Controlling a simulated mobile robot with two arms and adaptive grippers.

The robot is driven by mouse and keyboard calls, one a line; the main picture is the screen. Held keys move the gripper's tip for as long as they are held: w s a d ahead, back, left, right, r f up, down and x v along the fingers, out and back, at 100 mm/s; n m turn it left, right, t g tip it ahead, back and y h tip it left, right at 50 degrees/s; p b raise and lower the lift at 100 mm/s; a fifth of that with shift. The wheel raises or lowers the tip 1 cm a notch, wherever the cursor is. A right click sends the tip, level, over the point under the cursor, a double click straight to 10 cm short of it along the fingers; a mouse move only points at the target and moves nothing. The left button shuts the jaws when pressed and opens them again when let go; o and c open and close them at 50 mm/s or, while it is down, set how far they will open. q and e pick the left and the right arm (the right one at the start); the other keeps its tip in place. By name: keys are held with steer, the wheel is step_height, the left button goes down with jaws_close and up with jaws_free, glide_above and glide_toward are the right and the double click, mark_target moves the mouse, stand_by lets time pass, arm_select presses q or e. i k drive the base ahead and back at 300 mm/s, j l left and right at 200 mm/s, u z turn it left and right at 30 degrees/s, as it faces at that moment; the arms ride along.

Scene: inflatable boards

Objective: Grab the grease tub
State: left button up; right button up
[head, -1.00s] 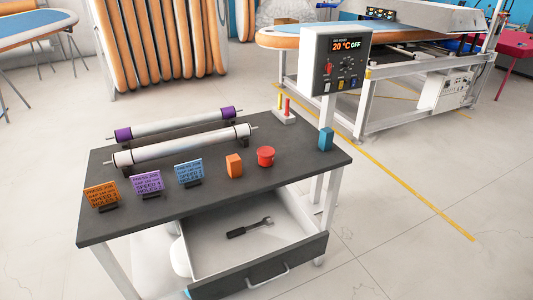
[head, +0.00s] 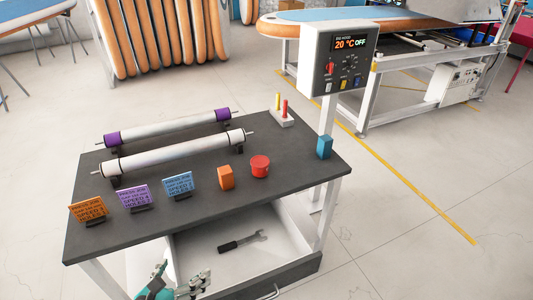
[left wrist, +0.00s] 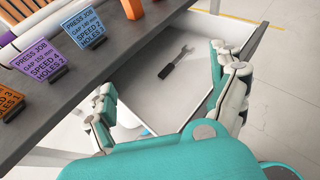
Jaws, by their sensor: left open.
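A small red tub (head: 260,166), which looks like the grease tub, stands upright on the dark tabletop (head: 200,215), right of an orange block (head: 225,177). It is out of the left wrist view. My left gripper (head: 178,281) is at the bottom edge of the head view, in front of the table and lower than its top. In the left wrist view its fingers (left wrist: 166,85) are spread apart with nothing between them, over the open drawer (left wrist: 190,95). My right gripper is not in view.
The drawer juts out below the tabletop and holds a wrench (head: 242,242). Three job cards (head: 133,198) stand along the table's front left. Two rollers (head: 175,152) lie behind them. A blue block (head: 324,147) and a control box (head: 339,60) are at the right.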

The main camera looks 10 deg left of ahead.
mark_target(260, 164)
steer(key=i+l, duration=0.1)
steer(key=i, duration=0.45)
steer(key=i+l, duration=0.1)
steer(key=i, duration=0.45)
